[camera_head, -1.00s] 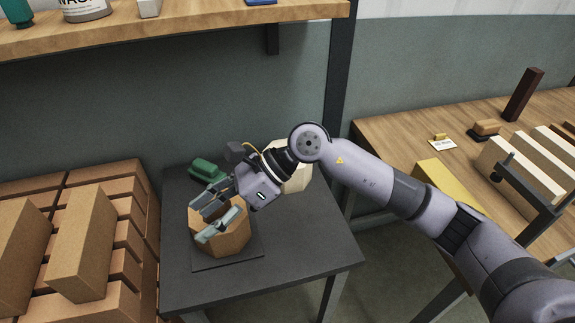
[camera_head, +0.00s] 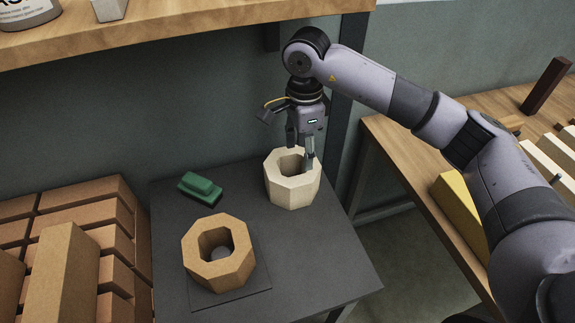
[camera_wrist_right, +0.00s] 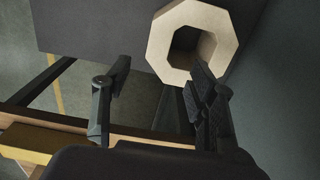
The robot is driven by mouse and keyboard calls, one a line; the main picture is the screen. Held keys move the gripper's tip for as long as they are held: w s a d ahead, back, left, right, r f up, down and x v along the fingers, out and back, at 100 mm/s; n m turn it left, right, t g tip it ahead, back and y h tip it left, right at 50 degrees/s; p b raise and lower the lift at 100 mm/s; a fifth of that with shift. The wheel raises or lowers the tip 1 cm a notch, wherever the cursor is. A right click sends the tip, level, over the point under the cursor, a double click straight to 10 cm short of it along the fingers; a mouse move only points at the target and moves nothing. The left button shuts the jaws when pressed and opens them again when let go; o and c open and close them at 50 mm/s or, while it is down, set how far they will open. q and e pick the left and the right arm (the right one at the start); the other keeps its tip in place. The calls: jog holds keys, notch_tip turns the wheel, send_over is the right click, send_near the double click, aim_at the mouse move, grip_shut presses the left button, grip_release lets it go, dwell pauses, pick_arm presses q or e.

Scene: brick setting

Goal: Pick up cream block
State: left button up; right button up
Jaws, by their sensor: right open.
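The cream block (camera_head: 292,190) is an octagonal ring with a hole through its middle, standing at the right back part of the dark table. It also shows at the top of the right wrist view (camera_wrist_right: 160,45). My right gripper (camera_head: 300,160) points down over the block, fingers apart and nothing between them. In the head view one fingertip overlaps the block's front right rim; I cannot tell whether it touches. In the wrist view one finger overlaps the block's lower edge and the other is to the left of it. My left gripper is not in view.
A tan octagonal block (camera_head: 218,265) with a grey thing in its hole sits on a dark plate at the table's (camera_head: 320,265) front. A green object (camera_head: 200,188) lies at the back left. Stacked bricks (camera_head: 85,230) stand left; a wooden bench (camera_head: 405,150) is right.

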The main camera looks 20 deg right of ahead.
aim_at(301, 182)
jog(key=f, duration=0.4)
jog(key=s+f+p, duration=0.1)
jog(key=f, duration=0.1)
jog(key=shift+f, duration=0.25)
notch_tip(301, 182, down, 3)
jog(key=shift+w+f+p, duration=0.15)
jog(key=shift+f+p, duration=0.05)
jog(key=shift+p, duration=0.15)
notch_tip(301, 182, down, 2)
jog(key=shift+a+f+p, duration=0.1)
jog(key=shift+f+p, duration=0.2)
jog(key=shift+f, duration=0.05)
jog(key=f, duration=0.3)
jog(key=shift+w+f+p, duration=0.25)
jog(key=shift+f+p, duration=0.05)
jog(key=shift+p, duration=0.1)
jog(key=shift+f, duration=0.35)
grip_shut()
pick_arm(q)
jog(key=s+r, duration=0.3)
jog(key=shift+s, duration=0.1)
